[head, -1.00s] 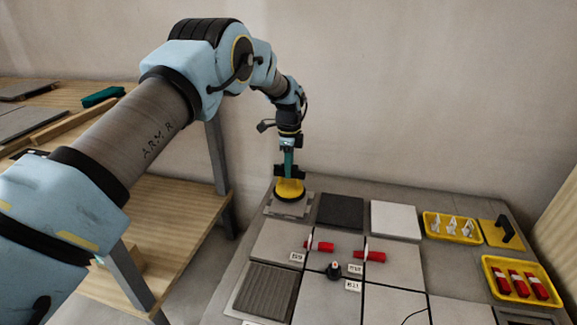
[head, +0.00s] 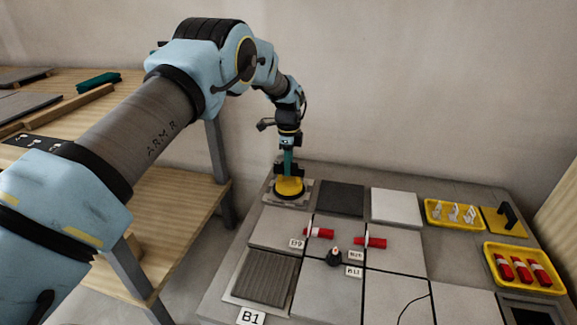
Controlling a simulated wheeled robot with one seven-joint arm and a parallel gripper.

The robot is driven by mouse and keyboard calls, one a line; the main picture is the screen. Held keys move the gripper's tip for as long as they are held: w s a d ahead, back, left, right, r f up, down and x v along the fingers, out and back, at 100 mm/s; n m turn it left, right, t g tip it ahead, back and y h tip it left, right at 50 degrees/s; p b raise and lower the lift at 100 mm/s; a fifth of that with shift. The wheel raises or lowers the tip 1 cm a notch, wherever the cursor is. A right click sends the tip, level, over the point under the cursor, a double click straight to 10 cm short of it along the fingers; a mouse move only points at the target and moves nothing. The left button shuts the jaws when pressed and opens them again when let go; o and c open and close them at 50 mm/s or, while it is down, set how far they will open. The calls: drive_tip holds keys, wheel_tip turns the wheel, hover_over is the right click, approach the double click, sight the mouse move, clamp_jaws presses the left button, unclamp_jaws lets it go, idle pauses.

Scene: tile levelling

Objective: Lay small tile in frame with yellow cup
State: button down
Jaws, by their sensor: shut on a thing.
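My gripper (head: 288,170) is at the far left corner of the tiled table, pointing down. It is shut on the yellow cup (head: 289,186), which has a dark rim at its bottom. The cup is over a light grey frame (head: 272,197) at that corner and looks very close to it or touching. Whether a small tile is under the cup is hidden by the cup and the low resolution.
A dark tile (head: 340,198) and a pale tile (head: 396,207) lie to the right. Red wedges (head: 319,232) and a black knob (head: 333,256) stand on the nearer grey tiles. Yellow trays (head: 523,268) hold parts at the right. A wooden shelf (head: 170,190) stands left.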

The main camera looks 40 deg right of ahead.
drive_tip(key=shift+f, duration=0.1)
idle(0.3)
drive_tip(key=c, duration=0.6)
unclamp_jaws()
wheel_tip(320, 180, up, 11)
drive_tip(key=shift+f, duration=0.1)
